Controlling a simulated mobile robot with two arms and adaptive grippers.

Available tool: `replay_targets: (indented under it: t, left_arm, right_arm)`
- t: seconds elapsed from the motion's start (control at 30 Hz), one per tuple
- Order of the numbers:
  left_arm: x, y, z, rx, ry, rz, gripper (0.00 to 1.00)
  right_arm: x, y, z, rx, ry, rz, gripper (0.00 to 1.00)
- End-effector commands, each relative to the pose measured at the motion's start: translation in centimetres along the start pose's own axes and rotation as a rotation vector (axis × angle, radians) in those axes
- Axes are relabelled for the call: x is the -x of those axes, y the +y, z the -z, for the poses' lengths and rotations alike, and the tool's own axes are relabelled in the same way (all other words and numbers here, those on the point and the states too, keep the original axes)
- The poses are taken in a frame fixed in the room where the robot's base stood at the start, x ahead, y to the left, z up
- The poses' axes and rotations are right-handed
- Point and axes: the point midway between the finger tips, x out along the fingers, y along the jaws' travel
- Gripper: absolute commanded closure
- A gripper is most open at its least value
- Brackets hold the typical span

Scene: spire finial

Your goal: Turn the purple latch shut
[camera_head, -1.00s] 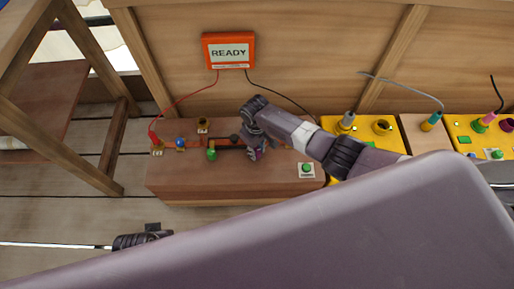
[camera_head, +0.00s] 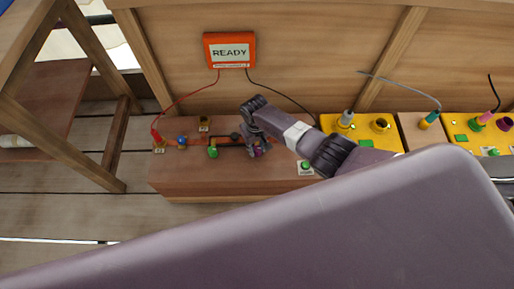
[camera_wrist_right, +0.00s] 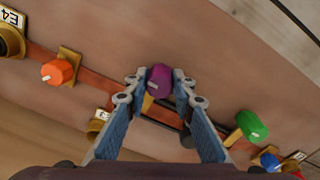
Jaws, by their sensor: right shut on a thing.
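The purple latch (camera_wrist_right: 159,80) is a round knob between the fingertips of my right gripper (camera_wrist_right: 160,88) in the wrist view. The fingers are shut on it, one on each side. A yellow piece shows just below the knob. In the head view my right gripper (camera_head: 255,148) reaches down onto the wooden bench (camera_head: 228,181), and only a little of the purple latch (camera_head: 259,153) shows beside the fingers. My left gripper is not in view.
A green knob (camera_head: 213,152) and a blue knob (camera_head: 182,141) are left of the gripper. An orange knob (camera_wrist_right: 57,72) shows in the wrist view. A green button (camera_head: 306,167) is to the right. An orange display (camera_head: 230,50) reads READY. Yellow panels (camera_head: 371,131) stand further right.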

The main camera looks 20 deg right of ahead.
Motion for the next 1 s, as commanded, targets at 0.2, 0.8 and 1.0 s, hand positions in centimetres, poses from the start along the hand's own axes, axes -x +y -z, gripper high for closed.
replay_targets:
  t: [0.2, 0.8, 1.0]
  left_arm:
    - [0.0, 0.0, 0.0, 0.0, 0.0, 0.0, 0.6]
    - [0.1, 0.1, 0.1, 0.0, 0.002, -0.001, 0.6]
    - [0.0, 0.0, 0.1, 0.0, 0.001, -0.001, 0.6]
  right_arm:
    - [0.1, -0.1, 0.1, 0.0, 0.003, 0.003, 0.71]
    - [1.0, 0.0, 0.1, 0.001, 0.002, 0.001, 0.59]
    - [3.3, 0.0, 0.1, 0.001, 0.004, 0.002, 0.59]
